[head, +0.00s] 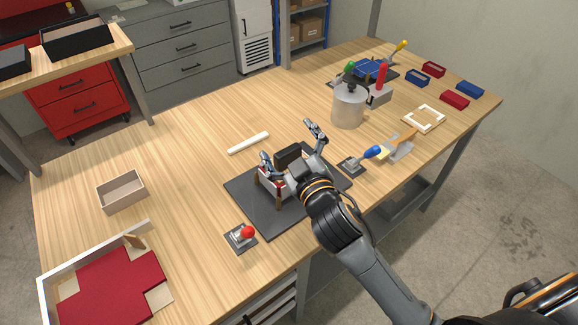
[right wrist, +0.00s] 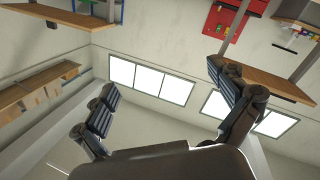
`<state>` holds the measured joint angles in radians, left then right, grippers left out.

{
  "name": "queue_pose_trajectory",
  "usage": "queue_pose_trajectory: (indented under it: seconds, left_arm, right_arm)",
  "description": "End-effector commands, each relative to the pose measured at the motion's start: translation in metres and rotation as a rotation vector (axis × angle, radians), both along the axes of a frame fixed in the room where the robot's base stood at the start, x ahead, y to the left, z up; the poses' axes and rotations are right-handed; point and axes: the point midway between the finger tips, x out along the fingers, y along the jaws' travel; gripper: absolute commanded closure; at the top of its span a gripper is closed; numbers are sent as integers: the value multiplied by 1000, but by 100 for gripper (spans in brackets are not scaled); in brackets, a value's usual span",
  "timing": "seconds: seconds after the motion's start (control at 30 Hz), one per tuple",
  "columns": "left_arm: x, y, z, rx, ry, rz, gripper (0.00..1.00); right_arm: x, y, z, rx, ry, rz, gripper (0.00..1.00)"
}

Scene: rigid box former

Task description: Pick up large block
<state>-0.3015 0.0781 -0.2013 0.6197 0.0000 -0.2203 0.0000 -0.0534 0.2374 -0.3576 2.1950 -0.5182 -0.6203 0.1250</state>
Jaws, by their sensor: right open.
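A dark block (head: 288,158) is at the fixture on the dark grey base plate (head: 245,193); I cannot tell for certain that it is the large block. My right gripper (head: 290,143) is open over this fixture in the head view, with one finger to each side of the block in the picture. I cannot tell whether either finger touches it. The gripper and wrist hide much of the fixture. In the right wrist view, the open right gripper (right wrist: 166,88) has nothing visible between its fingers, only the room behind. My left gripper is not in view.
A red-knobbed lever (head: 246,233) and a blue-knobbed lever (head: 371,153) flank the plate. A white roll (head: 248,142) lies behind it. A beige box (head: 121,191) and a red cross-shaped sheet (head: 110,290) are left. A metal pot (head: 349,108) stands back right. The left-centre wood is clear.

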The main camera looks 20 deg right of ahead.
Motion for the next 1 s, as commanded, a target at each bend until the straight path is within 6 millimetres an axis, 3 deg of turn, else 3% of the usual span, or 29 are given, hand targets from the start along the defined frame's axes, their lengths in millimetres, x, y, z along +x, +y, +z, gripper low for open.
queue_pose_trajectory:
  seconds: [0.03,0.1,0.2,0.3,0.43,0.57,0.67,0.77,0.9,1.0]
  left_arm:
    - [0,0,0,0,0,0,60]
    - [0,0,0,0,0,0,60]
    - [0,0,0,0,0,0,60]
    - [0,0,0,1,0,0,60]
    - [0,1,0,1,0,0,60]
    - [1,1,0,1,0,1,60]
    - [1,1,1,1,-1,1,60]
    - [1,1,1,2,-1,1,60]
    - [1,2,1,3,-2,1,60]
    - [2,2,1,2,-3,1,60]
  right_arm:
    - [12,18,35,-52,-135,60,3]
    - [19,49,80,-138,-328,162,3]
    - [13,98,129,-283,-580,330,3]
    - [-5,147,156,-455,-796,522,3]
    - [-30,199,155,-722,-1005,796,3]
    - [-43,224,120,-1036,-1105,1090,3]
    - [-37,216,82,-1301,-1084,1318,3]
    - [-19,183,48,-1572,-964,1533,3]
    - [15,104,26,-1907,-635,1772,3]
    - [33,47,30,-2063,-362,1872,3]
